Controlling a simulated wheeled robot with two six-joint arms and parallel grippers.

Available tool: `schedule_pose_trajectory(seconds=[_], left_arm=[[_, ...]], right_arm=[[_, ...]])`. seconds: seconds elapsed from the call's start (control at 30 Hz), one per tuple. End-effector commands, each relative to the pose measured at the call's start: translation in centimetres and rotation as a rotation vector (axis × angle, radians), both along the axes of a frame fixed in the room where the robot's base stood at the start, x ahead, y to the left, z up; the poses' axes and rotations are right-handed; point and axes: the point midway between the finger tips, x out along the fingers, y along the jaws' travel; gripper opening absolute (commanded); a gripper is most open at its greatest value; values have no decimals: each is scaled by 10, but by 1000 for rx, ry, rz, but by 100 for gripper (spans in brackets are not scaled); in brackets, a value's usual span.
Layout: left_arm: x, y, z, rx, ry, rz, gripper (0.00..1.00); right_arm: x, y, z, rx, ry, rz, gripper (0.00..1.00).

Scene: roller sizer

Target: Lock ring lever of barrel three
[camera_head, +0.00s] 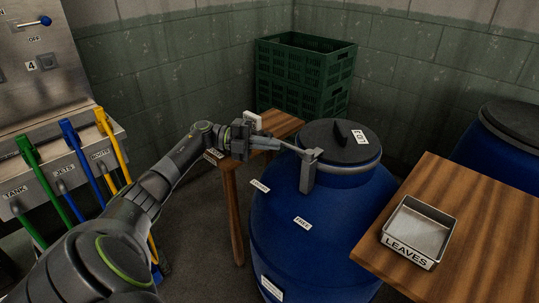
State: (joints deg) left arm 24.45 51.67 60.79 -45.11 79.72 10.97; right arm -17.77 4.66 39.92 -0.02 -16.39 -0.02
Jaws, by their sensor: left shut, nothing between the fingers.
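A blue barrel (320,239) with a black lid (337,143) stands in the middle. A grey metal ring (368,165) runs around the lid's edge. A grey ring lever (308,172) hangs down at the barrel's front left, with a label reading "FREE" (303,223) below it. My left gripper (276,144) is shut and empty, its fingers pointing right toward the lever's upper end. I cannot tell whether they touch it. The lid's label is too small to read surely. My right gripper does not show.
A wooden table (490,240) at right carries a metal tray (418,232) labelled "LEAVES". Another blue barrel (497,155) stands behind it. A small wooden table (231,175) and stacked green crates (305,72) are at the back. A panel with coloured hoses (85,160) is at left.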

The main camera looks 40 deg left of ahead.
Motion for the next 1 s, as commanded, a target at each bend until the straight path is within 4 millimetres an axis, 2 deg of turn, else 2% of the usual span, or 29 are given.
schedule_pose_trajectory(seconds=[0.13,0.37,1.0], left_arm=[[5,2,-2,1,-1,3,0],[9,3,1,0,-2,8,0],[5,2,6,1,-5,-1,0]], right_arm=[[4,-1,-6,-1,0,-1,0],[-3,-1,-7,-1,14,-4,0],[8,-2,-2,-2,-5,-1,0]])
